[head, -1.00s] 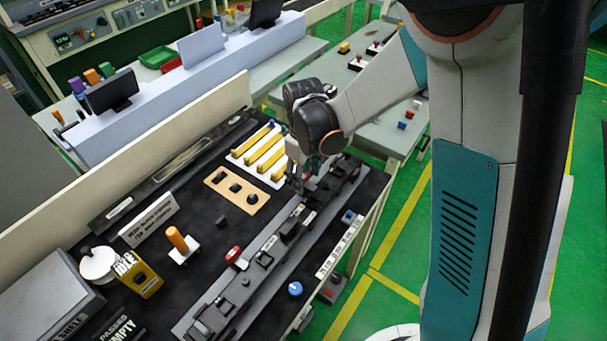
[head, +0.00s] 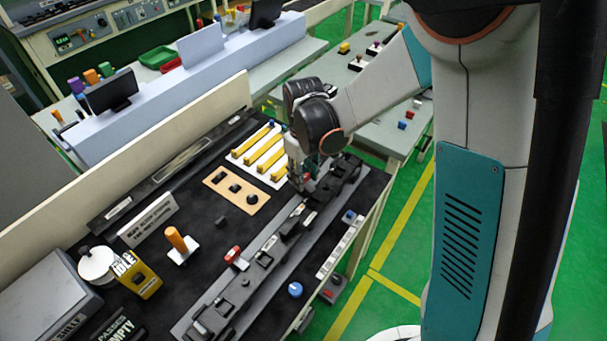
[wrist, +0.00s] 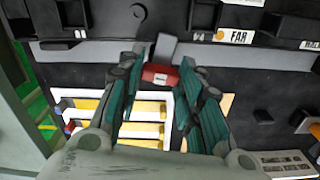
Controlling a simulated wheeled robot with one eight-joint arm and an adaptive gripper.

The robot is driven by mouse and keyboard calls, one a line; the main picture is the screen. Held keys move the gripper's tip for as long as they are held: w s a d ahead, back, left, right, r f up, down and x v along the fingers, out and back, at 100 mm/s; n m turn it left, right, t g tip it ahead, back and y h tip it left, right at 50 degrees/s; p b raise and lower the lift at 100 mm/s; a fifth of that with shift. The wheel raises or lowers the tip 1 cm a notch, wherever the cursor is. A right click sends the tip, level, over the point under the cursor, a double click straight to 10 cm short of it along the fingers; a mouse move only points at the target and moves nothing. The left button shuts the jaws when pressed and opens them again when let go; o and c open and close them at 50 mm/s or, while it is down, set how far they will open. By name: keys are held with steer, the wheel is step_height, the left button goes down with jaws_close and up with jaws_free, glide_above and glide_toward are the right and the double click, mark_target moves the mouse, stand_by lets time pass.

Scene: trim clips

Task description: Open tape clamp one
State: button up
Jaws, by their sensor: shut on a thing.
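A red-ended clamp lever (wrist: 160,76) with a grey arm stands between my fingertips in the wrist view. It joins the dark fixture rail (wrist: 120,58) at the top. My gripper (wrist: 162,66), with teal finger pads, is closed in around the red end, one finger on each side. In the head view my gripper (head: 302,184) is low over the far end of the long fixture (head: 245,285), where the lever is mostly hidden. A second red-handled part (head: 235,257) sits farther down the fixture. I cannot read a number on the held clamp.
A white rack with yellow strips (head: 262,150) and a tan block (head: 236,188) lie left of my gripper. An orange post (head: 177,240) and a yellow IDLE sign (head: 137,275) stand nearer. The FAR label (wrist: 238,36) marks the rail. Green floor is open at right.

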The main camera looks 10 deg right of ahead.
steer(key=m+b, duration=0.1)
steer(key=m, duration=0.5)
steer(key=m+b, duration=0.1)
steer(key=m, duration=0.5)
steer(key=shift+m, duration=0.3)
stand_by(0.4)
steer(key=o, duration=1.1)
steer(key=shift+c, duration=0.2)
step_height(320, 180, up, 12)
